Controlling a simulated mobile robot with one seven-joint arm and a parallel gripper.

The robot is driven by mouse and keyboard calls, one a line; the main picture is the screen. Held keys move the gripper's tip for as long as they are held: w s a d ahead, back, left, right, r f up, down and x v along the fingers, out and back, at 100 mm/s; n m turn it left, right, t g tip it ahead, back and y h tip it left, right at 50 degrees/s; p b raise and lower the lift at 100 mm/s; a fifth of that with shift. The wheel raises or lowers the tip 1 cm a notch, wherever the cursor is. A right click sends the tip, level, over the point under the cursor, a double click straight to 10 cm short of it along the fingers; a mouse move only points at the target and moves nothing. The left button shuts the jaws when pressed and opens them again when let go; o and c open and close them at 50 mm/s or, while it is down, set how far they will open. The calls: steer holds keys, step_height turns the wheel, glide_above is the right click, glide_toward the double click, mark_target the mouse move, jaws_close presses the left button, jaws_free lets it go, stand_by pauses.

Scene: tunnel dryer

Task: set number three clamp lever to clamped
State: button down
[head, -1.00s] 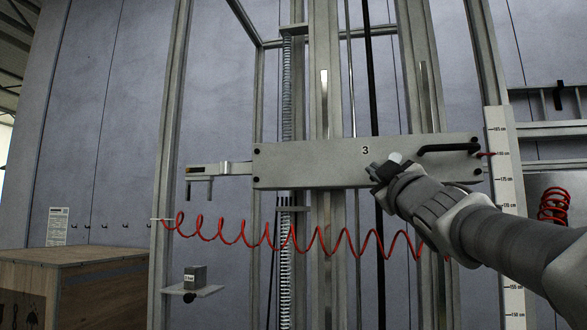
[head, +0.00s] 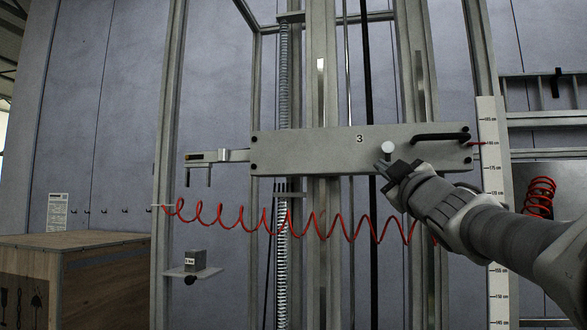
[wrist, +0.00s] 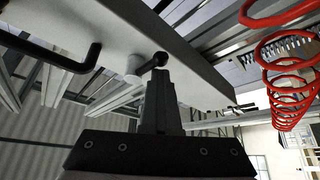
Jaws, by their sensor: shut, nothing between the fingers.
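The grey plate marked 3 (head: 300,153) lies level across the upright rails. A pale round hub (head: 388,147) shows on its face, right of the number. In the wrist view the hub (wrist: 133,68) carries a short lever (wrist: 146,66) with a dark ball end (wrist: 160,58). My gripper (head: 383,168) is just below the hub in the head view. In the wrist view my gripper (wrist: 160,76) is shut and empty, its tips close to the ball end. I cannot tell whether they touch. The lever arm is not clear in the head view.
A black bar handle (head: 440,137) sits on the plate's right end. A red coiled hose (head: 300,222) hangs below the plate. A height scale (head: 494,190) stands at the right. A small weight on a shelf (head: 195,260) and a wooden crate (head: 70,270) are at lower left.

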steer(key=shift+d+f, duration=0.1)
steer(key=shift+d, duration=0.2)
stand_by(0.4)
steer(key=shift+a, duration=0.1)
